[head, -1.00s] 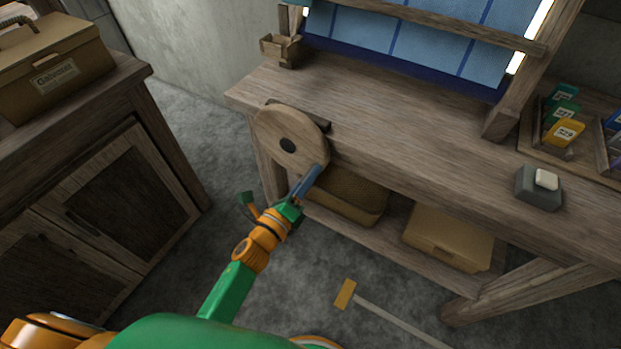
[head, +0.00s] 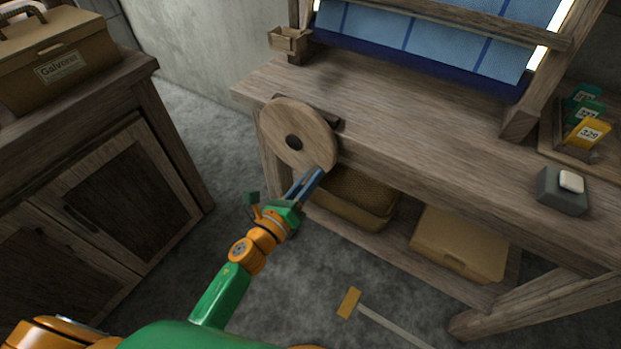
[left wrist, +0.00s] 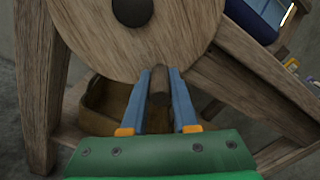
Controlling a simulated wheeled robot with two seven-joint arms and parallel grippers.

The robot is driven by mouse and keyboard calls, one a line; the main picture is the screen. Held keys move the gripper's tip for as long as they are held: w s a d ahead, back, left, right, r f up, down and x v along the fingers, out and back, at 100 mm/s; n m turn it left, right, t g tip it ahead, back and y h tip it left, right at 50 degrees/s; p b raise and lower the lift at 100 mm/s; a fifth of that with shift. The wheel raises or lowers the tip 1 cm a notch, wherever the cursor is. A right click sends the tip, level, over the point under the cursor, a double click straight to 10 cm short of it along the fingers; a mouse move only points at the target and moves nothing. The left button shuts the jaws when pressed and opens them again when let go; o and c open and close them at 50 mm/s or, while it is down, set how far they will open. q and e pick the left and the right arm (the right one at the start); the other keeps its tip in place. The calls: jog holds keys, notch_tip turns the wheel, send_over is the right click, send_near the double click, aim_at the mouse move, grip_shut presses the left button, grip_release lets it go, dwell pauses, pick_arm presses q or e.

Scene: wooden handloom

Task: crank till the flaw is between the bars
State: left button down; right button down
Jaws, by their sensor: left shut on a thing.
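The round wooden crank wheel (head: 291,120) with a dark hub is on the loom's front left side; it fills the top of the left wrist view (left wrist: 150,45). My left gripper (head: 312,180) is at the wheel's lower right edge. In the left wrist view its blue fingers (left wrist: 160,98) are shut on the wooden crank handle (left wrist: 159,88). Blue cloth (head: 420,42) with darker blue lines hangs on the loom, behind a wooden bar (head: 450,20). I see no flaw on the visible cloth. My right gripper is out of view.
Under the loom's bench (head: 400,130) are a basket (head: 350,200) and a tan box (head: 458,245). A grey block with a pale piece (head: 566,190) and coloured cards (head: 588,133) are at the right. A cabinet (head: 100,190) stands left, with bare floor between.

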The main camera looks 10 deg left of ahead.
pick_arm(q)
jog(key=c, duration=0.7)
grip_release()
jog(key=v, duration=0.7)
